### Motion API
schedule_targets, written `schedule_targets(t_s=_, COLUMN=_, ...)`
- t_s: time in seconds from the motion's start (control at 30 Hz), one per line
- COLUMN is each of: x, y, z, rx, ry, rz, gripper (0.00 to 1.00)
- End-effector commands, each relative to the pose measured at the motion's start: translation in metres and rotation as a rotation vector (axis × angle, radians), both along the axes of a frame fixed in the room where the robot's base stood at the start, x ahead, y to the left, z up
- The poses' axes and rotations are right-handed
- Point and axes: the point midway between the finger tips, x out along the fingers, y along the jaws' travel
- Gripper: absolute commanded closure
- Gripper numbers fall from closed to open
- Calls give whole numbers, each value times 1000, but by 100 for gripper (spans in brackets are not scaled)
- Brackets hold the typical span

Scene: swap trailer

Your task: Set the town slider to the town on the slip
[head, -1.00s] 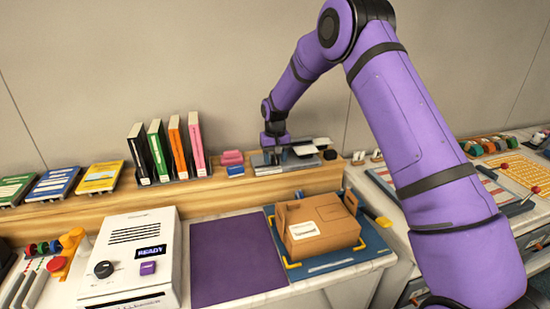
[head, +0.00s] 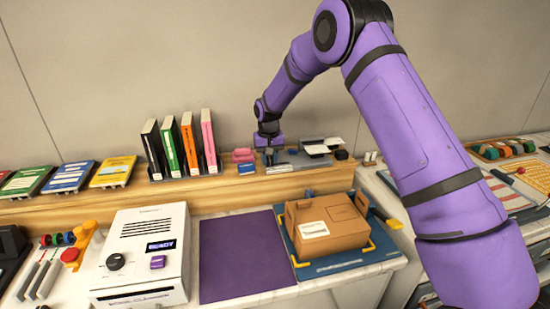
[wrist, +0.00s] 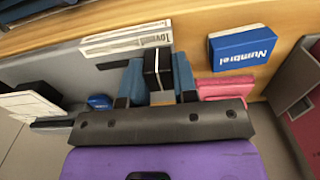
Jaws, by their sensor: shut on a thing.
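My gripper (head: 268,156) is over the left end of a grey device (head: 300,163) on the wooden shelf. In the wrist view its blue fingers (wrist: 157,85) are shut on an upright black knob with a white stripe (wrist: 155,62), which looks like the town slider's. A white strip with lettering that seems to read "Town" (wrist: 128,38) lies beside the knob. The marked towns and the slider's setting are too small to read. White cards (head: 318,149) stand at the device's right; a white label (head: 314,230) is on a cardboard box. I cannot tell which is the slip, and neither is readable.
A blue block marked "Numbrel" (wrist: 243,48) and a pink block (head: 243,155) sit close to the gripper's left in the head view. Upright books (head: 187,148) stand further left. The box (head: 335,233) and a machine reading "READY" (head: 140,245) are on the counter below.

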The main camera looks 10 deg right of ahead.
Motion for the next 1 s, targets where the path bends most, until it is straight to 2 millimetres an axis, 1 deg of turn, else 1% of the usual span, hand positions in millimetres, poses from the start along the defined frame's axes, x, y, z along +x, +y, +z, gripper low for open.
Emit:
schedule_targets(t_s=0.13, x=0, y=3, z=0, rx=4, ry=-1, rz=2, gripper=100)
schedule_targets(t_s=0.17, x=0, y=4, z=0, rx=4, ry=-1, rz=2, gripper=71)
schedule_targets(t_s=0.2, x=0, y=4, z=0, rx=4, ry=-1, rz=3, gripper=62)
schedule_targets(t_s=0.27, x=0, y=4, z=0, rx=4, ry=-1, rz=3, gripper=48)
schedule_targets(t_s=0.53, x=0, y=2, z=1, rx=3, ry=-1, rz=2, gripper=47)
schedule_targets(t_s=0.67, x=0, y=2, z=8, rx=3, ry=-3, rz=2, gripper=47)
schedule_targets(t_s=0.77, x=1, y=2, z=21, rx=3, ry=-4, rz=2, gripper=47)
schedule_targets(t_s=1.0, x=1, y=3, z=66, rx=3, ry=-5, rz=2, gripper=47)
